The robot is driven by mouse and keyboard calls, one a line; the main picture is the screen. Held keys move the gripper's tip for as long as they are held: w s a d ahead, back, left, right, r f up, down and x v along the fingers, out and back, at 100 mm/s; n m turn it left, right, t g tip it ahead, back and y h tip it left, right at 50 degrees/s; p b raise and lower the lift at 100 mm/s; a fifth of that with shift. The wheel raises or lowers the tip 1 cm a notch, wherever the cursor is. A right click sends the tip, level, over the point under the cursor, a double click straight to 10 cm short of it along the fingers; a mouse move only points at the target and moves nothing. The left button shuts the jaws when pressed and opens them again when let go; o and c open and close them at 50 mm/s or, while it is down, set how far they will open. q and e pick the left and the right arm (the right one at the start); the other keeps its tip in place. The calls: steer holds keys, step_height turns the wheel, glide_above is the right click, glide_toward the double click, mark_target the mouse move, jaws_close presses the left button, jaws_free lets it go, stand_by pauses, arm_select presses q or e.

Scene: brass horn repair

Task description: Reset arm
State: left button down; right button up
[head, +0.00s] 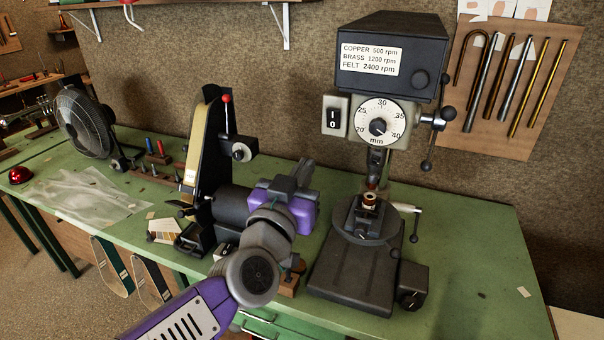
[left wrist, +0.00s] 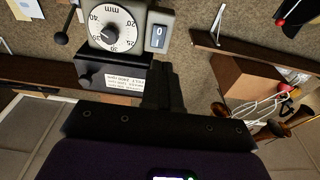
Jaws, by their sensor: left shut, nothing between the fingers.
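My left arm comes in from the lower left of the head view. Its purple and dark grey left gripper (head: 300,172) is raised over the green bench, between the belt sander and the drill press. The fingers are shut and hold nothing; they also show as a dark upright shape in the left wrist view (left wrist: 160,75). The wrist view is upside down and faces the drill press dial (left wrist: 113,27) and the wall. My right gripper is in neither view.
The drill press (head: 390,70) stands right of the gripper, with a small copper-coloured part (head: 369,200) in its vise. The belt sander (head: 208,150) stands left. A fan (head: 85,122) and clear plastic sheet (head: 95,195) are farther left. The green bench (head: 480,250) is mostly bare at right.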

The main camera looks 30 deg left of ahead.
arm_select(q)
steer(key=shift+s+f, duration=0.1)
steer(key=shift+s, duration=0.05)
stand_by(0.4)
steer(key=w+d+f+g+h, duration=0.1)
steer(key=w+f+g, duration=0.2)
steer(key=f, duration=0.8)
steer(key=w+d+f+g+h, duration=0.1)
steer(key=w+f+g, duration=0.15)
steer(key=f, duration=0.95)
steer(key=w+d+f+g+h, duration=0.1)
steer(key=w+f+g, duration=0.2)
steer(key=f, duration=0.8)
steer(key=s+d+f+g+h, duration=0.1)
steer(key=s+d+f+g, duration=0.15)
steer(key=f, duration=0.55)
steer(key=s+d+f+g+h, duration=0.15)
steer(key=s+f, duration=0.25)
steer(key=f, duration=0.4)
steer(key=s+d+f+g, duration=0.2)
steer(key=s+f+g, duration=0.1)
steer(key=s+f, duration=0.4)
steer(key=s+d+f+n+g, duration=0.1)
steer(key=s+d+f+g, duration=0.2)
steer(key=s+f, duration=0.5)
steer(key=shift+s+h, duration=0.35)
steer(key=shift+s, duration=0.05)
